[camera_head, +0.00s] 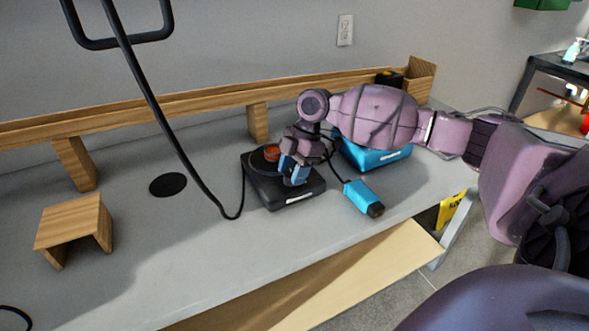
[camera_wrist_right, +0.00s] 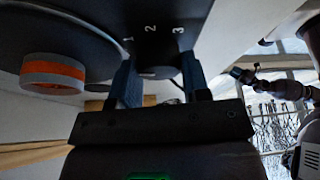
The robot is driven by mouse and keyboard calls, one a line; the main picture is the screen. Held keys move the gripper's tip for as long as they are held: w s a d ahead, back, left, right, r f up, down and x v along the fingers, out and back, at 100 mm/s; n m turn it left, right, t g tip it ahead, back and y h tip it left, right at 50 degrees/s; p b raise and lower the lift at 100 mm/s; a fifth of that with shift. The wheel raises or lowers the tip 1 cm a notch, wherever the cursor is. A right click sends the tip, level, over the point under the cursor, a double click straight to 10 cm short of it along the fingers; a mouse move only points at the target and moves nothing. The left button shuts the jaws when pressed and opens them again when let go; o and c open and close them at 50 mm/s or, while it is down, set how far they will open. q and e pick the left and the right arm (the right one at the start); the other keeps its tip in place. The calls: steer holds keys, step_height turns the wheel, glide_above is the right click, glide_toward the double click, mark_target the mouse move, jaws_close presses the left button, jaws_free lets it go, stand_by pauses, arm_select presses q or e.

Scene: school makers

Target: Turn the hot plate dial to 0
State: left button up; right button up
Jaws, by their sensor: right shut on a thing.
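The black hot plate (camera_head: 262,190) stands on the grey workbench, with its round plate on top. In the right wrist view its dark surface (camera_wrist_right: 205,18) shows the printed numbers 1, 2 and 3. The dial (camera_wrist_right: 157,72) is a dark knob beside these numbers, partly hidden by my fingers. My right gripper (camera_head: 293,170) is over the front right part of the hot plate. In the wrist view its two blue fingers (camera_wrist_right: 158,85) are shut on the dial. The dial's exact setting cannot be read. My left gripper is not in view.
An orange-and-grey roll (camera_head: 272,153) sits on the round plate, close to my right gripper. A blue box (camera_head: 375,157) and a blue cylinder-ended tool (camera_head: 363,196) are to the right. A wooden stand (camera_head: 75,225) is at left. A black cable (camera_head: 170,130) hangs down beside the hot plate.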

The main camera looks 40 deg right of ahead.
steer(key=shift+f+n+g, duration=0.1)
steer(key=shift+n+g, duration=0.3)
steer(key=shift+n, duration=0.9)
steer(key=o, duration=0.9)
steer(key=shift+w+r, duration=0.1)
steer(key=shift+r, duration=0.1)
